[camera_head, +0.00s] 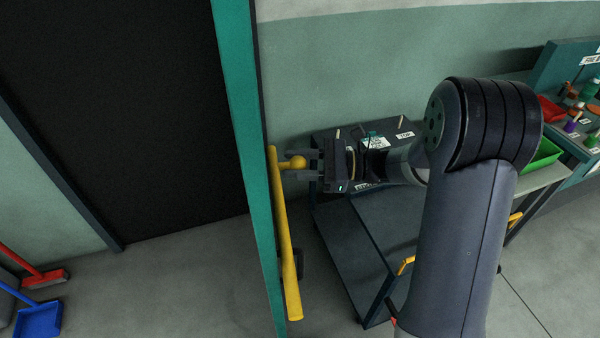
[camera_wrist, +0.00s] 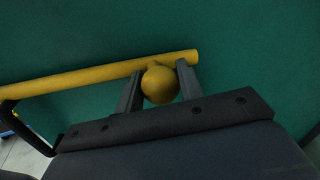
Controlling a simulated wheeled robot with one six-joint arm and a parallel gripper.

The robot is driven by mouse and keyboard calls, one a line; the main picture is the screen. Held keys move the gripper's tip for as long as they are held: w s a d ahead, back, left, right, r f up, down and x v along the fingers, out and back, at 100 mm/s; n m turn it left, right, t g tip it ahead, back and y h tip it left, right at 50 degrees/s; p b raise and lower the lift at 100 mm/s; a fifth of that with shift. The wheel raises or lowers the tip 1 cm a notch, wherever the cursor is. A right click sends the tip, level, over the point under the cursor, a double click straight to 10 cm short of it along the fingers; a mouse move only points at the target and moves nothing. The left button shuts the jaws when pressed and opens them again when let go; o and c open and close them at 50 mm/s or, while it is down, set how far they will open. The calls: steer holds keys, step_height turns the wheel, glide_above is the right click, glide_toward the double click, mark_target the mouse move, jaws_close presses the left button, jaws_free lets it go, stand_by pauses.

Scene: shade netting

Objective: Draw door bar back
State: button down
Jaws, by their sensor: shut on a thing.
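The yellow door bar (camera_head: 287,240) runs up and down along the face of the green door (camera_head: 244,130), which is seen edge-on. In the wrist view the bar (camera_wrist: 85,82) crosses the green door panel (camera_wrist: 75,35), and a dark bracket holds it at the left. A round yellow knob (camera_head: 297,162) sticks out near the bar's upper end. My gripper (camera_head: 300,162) reaches it from the right and is shut on the knob. In the wrist view the knob (camera_wrist: 160,84) sits between both fingers.
A dark opening (camera_head: 120,110) lies left of the door. A dark cart (camera_head: 375,235) with labelled items on top stands right behind my gripper. A green bin (camera_head: 541,155) is further right. A blue dustpan (camera_head: 38,319) and red brush (camera_head: 40,277) lie at the left.

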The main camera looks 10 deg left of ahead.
steer(key=w+a, duration=0.2)
steer(key=w, duration=0.6)
steer(key=shift+w+a, duration=0.15)
steer(key=shift+r, duration=0.1)
steer(key=c, duration=1.4)
jaws_free()
steer(key=o, duration=0.4)
steer(key=shift+w, duration=0.15)
steer(key=shift+o, duration=0.2)
steer(key=d+b, duration=0.2)
steer(key=d, duration=0.8)
steer(key=shift+w+d, duration=0.35)
